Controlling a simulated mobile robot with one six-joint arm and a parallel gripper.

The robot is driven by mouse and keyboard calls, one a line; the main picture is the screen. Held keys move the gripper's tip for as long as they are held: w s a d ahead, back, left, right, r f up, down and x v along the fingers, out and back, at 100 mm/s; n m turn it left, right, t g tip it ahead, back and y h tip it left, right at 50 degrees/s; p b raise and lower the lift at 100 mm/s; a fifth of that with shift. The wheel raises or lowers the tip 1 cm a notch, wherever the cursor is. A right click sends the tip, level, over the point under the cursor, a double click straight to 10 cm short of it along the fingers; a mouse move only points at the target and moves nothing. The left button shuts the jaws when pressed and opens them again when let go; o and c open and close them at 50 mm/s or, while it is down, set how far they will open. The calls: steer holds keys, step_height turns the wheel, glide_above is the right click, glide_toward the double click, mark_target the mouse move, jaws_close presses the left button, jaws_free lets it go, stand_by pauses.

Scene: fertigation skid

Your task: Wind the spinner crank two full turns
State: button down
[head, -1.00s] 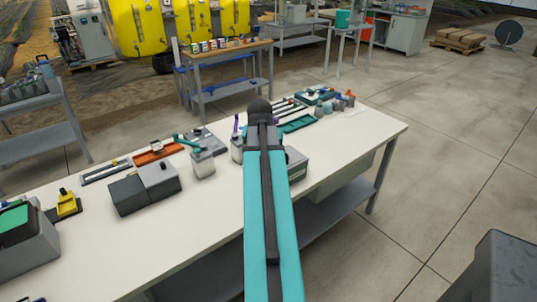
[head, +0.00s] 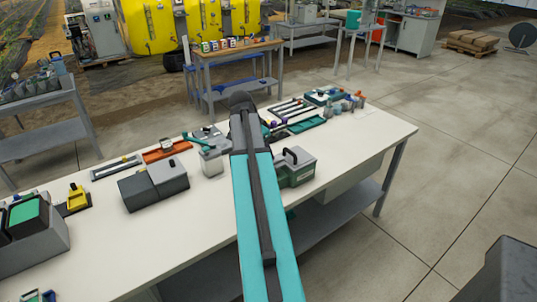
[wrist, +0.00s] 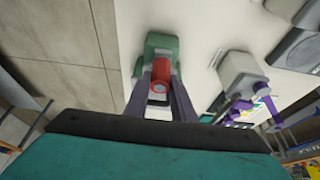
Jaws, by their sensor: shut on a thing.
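In the wrist view my gripper (wrist: 160,88) has its two grey-purple fingers on either side of a red cylindrical knob (wrist: 161,72) and is shut on it. The knob appears to be the crank's grip. Behind it is a green-and-grey housing (wrist: 162,43), which I take to be the spinner; the joint between knob and housing is hidden. In the head view a green-and-grey box with a black handle (head: 297,172) stands just right of my arm and seems to be the same unit. My gripper is hidden behind my arm there.
A grey jar with a purple lever (wrist: 240,72) stands close to the right in the wrist view. In the head view a jar with a teal lever (head: 213,160) and a grey case (head: 153,186) stand left of my arm. The white table's right end (head: 372,140) is clear.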

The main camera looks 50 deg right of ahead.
steer(key=m, duration=0.1)
steer(key=w+m+g, duration=0.1)
steer(key=m, duration=0.1)
steer(key=d+m, duration=0.1)
steer(key=shift+w+d+m+g+y+b, duration=0.1)
steer(key=shift+w+m+g+y+b, duration=0.2)
steer(key=shift+m+y+b, duration=0.1)
steer(key=c, duration=1.5)
jaws_free()
steer(key=b+v, duration=0.2)
steer(key=v, duration=1.2)
